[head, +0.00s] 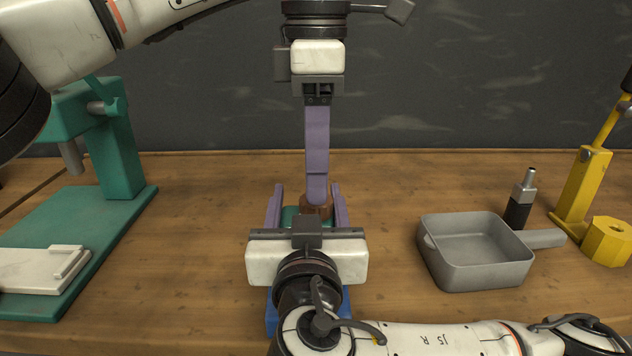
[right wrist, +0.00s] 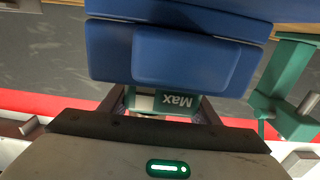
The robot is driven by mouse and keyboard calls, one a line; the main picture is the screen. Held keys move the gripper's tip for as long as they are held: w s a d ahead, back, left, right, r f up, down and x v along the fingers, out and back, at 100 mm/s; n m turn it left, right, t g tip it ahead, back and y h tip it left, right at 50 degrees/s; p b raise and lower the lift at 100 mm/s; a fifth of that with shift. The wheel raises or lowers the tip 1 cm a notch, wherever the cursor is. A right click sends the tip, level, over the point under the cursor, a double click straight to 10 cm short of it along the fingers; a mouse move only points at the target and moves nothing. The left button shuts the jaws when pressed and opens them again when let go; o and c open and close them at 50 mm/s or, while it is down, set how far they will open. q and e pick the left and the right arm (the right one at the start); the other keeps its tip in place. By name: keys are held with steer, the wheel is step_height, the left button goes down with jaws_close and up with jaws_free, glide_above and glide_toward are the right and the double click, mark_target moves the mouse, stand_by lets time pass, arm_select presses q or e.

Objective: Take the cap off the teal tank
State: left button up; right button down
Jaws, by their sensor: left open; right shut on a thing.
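The teal tank (head: 290,214) stands on the wooden bench in the middle of the head view, mostly hidden behind my right gripper. Its lettered teal side (right wrist: 178,102) shows in the right wrist view between the fingers. My right gripper (head: 306,205) is shut on the tank, one purple finger on each side. A brown cap (head: 308,210) is at the top of the tank. My left gripper (head: 317,198) points straight down from above with its fingertips at the cap. It is open; its fingers overlap in this view, so I cannot tell whether they touch the cap.
A blue block (head: 346,308) is below my right gripper and fills much of the right wrist view (right wrist: 200,55). A grey pan (head: 470,275) and a black-and-grey bottle (head: 520,205) stand right. A teal press (head: 120,160) is left, yellow tools (head: 580,190) far right.

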arm_select(q)
steer(key=shift+f, duration=1.85)
arm_select(e)
steer(key=shift+f, duration=0.1)
arm_select(q)
steer(key=c, duration=1.1)
steer(key=n, duration=0.3)
steer(key=o, duration=1.2)
steer(key=shift+r, duration=2.3)
arm_select(e)
steer(key=c, duration=0.6)
jaws_free()
